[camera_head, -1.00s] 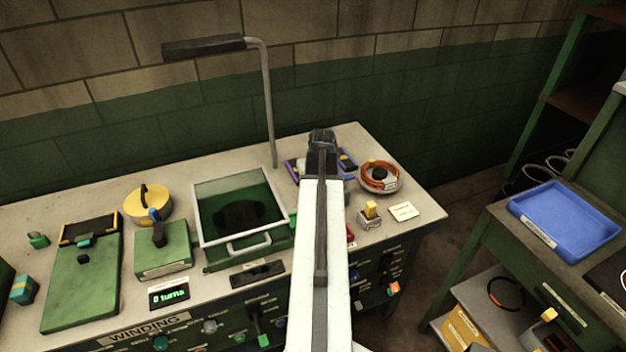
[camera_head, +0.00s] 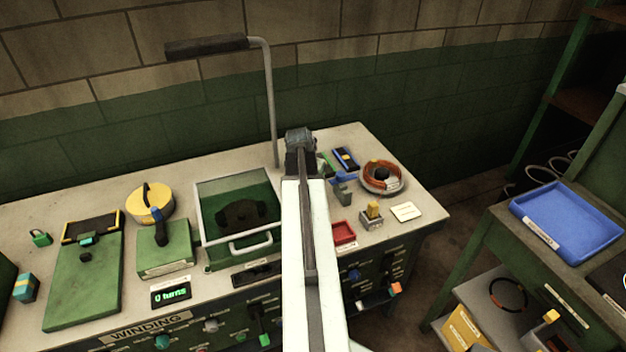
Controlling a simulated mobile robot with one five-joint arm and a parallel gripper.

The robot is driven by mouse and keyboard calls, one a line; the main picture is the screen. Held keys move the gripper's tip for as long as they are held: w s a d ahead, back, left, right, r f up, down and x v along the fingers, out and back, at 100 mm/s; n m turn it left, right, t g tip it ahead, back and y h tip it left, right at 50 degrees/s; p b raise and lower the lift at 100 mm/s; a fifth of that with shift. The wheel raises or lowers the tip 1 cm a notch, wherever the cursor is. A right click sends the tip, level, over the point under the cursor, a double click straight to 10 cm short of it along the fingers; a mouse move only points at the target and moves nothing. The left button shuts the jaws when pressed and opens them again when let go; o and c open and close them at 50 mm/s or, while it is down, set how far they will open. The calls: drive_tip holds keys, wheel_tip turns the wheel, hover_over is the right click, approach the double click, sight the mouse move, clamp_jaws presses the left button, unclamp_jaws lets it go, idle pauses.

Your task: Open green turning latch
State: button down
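I cannot tell for sure which part is the green turning latch. A small green lock-shaped piece (camera_head: 40,237) lies at the bench's far left. A green knob (camera_head: 163,342) and a green-tipped lever (camera_head: 264,338) are on the bench front. A small teal piece (camera_head: 87,239) shows at the top of the green board (camera_head: 82,290). My gripper (camera_head: 299,140) is over the back of the bench, right of the glass-lidded green box (camera_head: 204,232), apart from all of these. I see it from behind; its fingertips are hidden.
A grey post with a dark bar (camera_head: 270,100) rises behind the lidded box. A yellow drum (camera_head: 150,203) and green lever box (camera_head: 165,252) stand left. A red tray (camera_head: 344,233) and copper coil dish (camera_head: 382,178) are right. A blue tray (camera_head: 567,222) sits on another bench.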

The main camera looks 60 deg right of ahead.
drive_tip(key=shift+s+d, duration=0.1)
idle(0.5)
drive_tip(key=c, duration=1)
unclamp_jaws()
drive_tip(key=shift+d, duration=0.1)
drive_tip(key=p+v, duration=0.7)
drive_tip(key=v, duration=0.1)
drive_tip(key=shift+f, duration=0.15)
